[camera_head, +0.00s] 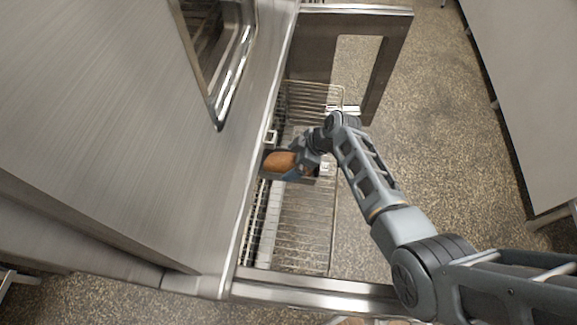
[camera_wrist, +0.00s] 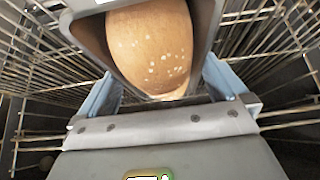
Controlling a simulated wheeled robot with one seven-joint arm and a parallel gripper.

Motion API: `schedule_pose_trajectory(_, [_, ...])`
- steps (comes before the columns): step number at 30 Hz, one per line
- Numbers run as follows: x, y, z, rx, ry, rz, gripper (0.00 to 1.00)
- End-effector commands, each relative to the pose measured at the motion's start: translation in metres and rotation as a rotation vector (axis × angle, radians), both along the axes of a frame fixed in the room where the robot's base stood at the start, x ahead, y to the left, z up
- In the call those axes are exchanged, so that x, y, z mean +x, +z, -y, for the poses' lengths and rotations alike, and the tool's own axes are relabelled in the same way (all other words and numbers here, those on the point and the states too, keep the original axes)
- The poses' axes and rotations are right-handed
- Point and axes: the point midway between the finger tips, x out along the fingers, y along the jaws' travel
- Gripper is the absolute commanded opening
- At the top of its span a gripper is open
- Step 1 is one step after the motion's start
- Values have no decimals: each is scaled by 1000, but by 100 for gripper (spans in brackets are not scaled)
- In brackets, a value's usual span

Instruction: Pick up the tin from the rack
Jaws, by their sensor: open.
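The tin (camera_head: 299,179) is a dark grey loaf tin holding a brown loaf (camera_head: 280,161). It sits on the wire rack (camera_head: 300,225), near the rack's left side in the head view. In the wrist view the tin (camera_wrist: 205,28) and the loaf (camera_wrist: 150,50) fill the top middle. My gripper (camera_head: 305,152) is at the tin, its body hiding part of it. In the wrist view my open gripper (camera_wrist: 162,80) has one finger on each side of the tin's near end. I cannot tell whether the fingers touch the tin.
The rack is pulled out of a steel oven cabinet (camera_head: 110,110). An open door with a frame (camera_head: 390,65) stands beyond the rack. A steel rail (camera_head: 310,292) runs along the near side. A pale counter (camera_head: 530,90) stands at right, with free speckled floor (camera_head: 430,130) between.

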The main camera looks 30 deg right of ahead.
Motion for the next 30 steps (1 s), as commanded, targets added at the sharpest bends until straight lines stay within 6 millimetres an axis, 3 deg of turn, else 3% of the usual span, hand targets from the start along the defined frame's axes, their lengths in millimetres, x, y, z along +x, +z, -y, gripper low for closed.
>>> schedule_pose_trajectory(7, [1, -1, 0, 0, -1, 1, 99])
schedule_pose_trajectory(20, [0, 0, 0, 0, -1, 1, 58])
schedule_pose_trajectory(30, [1, 3, 0, 0, -2, 3, 56])
